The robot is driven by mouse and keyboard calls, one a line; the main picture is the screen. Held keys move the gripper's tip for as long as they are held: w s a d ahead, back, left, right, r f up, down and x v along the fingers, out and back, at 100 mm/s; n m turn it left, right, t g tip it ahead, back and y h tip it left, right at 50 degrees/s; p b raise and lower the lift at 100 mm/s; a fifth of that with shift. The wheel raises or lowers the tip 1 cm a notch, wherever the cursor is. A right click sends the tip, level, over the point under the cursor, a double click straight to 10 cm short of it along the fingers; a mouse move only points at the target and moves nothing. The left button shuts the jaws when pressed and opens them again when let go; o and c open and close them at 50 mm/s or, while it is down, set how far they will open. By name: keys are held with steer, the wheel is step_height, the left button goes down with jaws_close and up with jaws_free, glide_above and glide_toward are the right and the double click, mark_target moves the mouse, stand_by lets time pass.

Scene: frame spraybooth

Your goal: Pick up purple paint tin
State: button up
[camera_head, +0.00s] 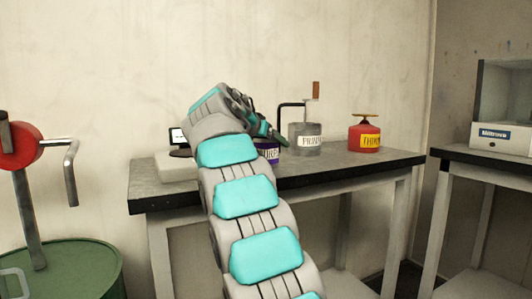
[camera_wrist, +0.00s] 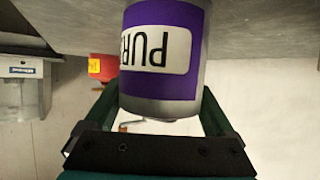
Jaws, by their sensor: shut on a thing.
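The purple paint tin (camera_wrist: 197,75) has a purple band and a white label reading "PUR", upside down in the wrist view. In the head view a small part of the purple tin (camera_head: 269,155) shows at the table's near side, partly hidden behind my gripper (camera_head: 268,137). In the wrist view my gripper (camera_wrist: 165,110) has a finger on each side of the tin and is shut on it. I cannot tell whether the tin is clear of the table top.
A grey tin labelled "PRIM" (camera_head: 305,140) stands just right of the purple tin. A red "THIN" can (camera_head: 364,138) is farther right on the table (camera_head: 335,166). A scale (camera_head: 175,165) sits left. A green drum (camera_head: 70,270) stands on the floor at left.

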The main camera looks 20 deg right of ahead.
steer(key=c, duration=0.5)
steer(key=shift+c, duration=0.2)
steer(key=shift+r, duration=0.1)
steer(key=shift+r+p, duration=0.8)
steer(key=shift+r, duration=0.85)
